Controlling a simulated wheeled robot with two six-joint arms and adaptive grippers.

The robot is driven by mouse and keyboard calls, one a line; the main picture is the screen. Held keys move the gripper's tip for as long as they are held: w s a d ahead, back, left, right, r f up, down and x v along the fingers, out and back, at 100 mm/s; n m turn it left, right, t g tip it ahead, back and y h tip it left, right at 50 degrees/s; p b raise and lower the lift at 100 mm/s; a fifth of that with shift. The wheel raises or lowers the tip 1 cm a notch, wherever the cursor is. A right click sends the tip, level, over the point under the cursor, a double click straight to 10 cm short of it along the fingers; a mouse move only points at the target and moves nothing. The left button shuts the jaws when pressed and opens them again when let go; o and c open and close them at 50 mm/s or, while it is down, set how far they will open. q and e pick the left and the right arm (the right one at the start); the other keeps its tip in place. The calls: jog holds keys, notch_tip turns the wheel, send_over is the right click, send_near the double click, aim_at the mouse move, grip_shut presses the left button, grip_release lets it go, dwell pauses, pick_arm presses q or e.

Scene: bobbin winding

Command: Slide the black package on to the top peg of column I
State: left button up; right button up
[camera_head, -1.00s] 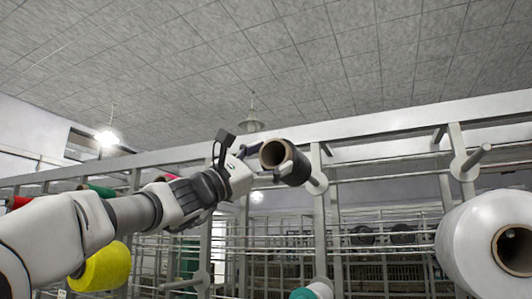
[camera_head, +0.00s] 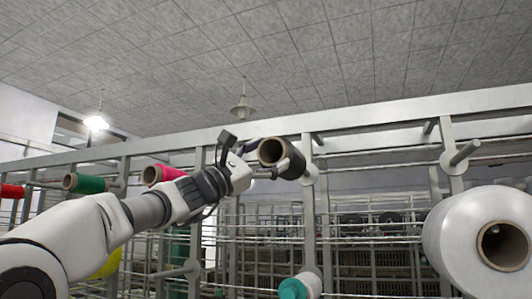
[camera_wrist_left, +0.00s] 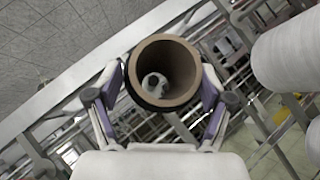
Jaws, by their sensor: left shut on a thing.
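The black package (camera_head: 293,163) is a dark spool on a brown cardboard tube, high in the middle of the head view. My left gripper (camera_head: 264,160) is shut on it and holds it up with the open tube end facing the camera. In the left wrist view the brown tube (camera_wrist_left: 165,52) sits between the two fingers. A pale round part, apparently of the peg mount, shows through the tube. A grey mount disc (camera_head: 312,174) on an upright post is just behind the package. Its peg is hidden, so I cannot tell whether its tip is inside the tube. My right gripper is not in view.
A large white package (camera_head: 455,240) fills the right side. Above it is a bare peg (camera_head: 465,152) on the neighbouring post. Green (camera_head: 88,183) and pink (camera_head: 155,175) packages are at left. A rail (camera_head: 390,112) runs behind the package.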

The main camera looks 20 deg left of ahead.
pick_arm(q)
jog(key=shift+w+r+p, duration=0.1)
jog(key=shift+w+p, duration=0.45)
jog(key=shift+w, duration=0.55)
jog(key=shift+w+p, duration=1.05)
jog(key=shift+w, duration=0.6)
